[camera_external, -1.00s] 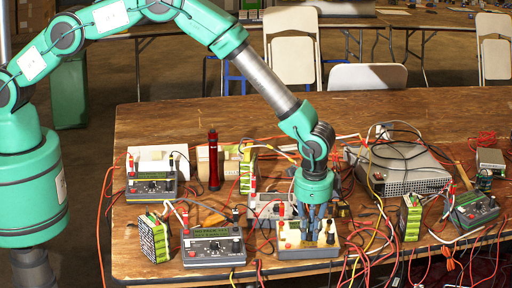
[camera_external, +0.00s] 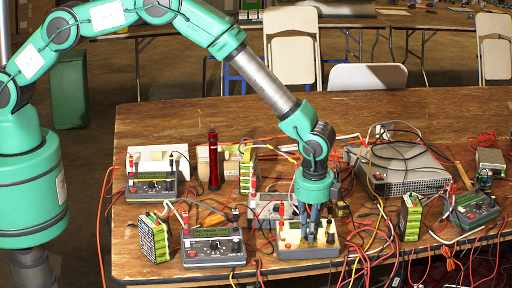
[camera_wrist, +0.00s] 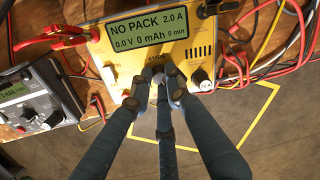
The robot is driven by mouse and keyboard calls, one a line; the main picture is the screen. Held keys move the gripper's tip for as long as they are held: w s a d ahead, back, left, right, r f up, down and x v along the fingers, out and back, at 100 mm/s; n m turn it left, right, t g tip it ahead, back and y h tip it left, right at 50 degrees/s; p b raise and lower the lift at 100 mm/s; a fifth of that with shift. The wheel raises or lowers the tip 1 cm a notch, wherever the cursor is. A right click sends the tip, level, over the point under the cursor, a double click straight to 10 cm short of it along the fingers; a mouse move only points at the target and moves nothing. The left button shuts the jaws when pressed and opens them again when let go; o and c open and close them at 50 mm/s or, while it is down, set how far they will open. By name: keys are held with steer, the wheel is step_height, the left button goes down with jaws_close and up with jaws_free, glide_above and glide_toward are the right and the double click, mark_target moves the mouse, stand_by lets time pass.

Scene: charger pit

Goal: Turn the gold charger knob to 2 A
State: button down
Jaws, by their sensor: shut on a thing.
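The gold charger (camera_wrist: 200,62) fills the upper middle of the wrist view. Its display (camera_wrist: 150,30) reads NO PACK, 2.0 A, 0.0 V, 0 mAh, 0 min. My gripper (camera_wrist: 158,82) is shut on the knob under the AMPS label; the fingers hide most of that knob and its pointer.
A grey charger (camera_external: 213,250) stands left of the gold one; it also shows in the wrist view (camera_wrist: 38,100). Green battery packs (camera_external: 154,240) and loose red and yellow cables (camera_external: 365,250) lie close by. A large grey power supply (camera_external: 400,170) stands behind, to the right.

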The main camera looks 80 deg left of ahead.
steer(key=shift+r+m, duration=0.1)
steer(key=shift+m, duration=0.3)
steer(key=c, duration=1.7)
jaws_free()
steer(key=shift+o, duration=0.2)
step_height(320, 180, up, 12)
steer(key=d, duration=0.2)
steer(key=shift+s, duration=0.15)
steer(key=shift+d, duration=0.1)
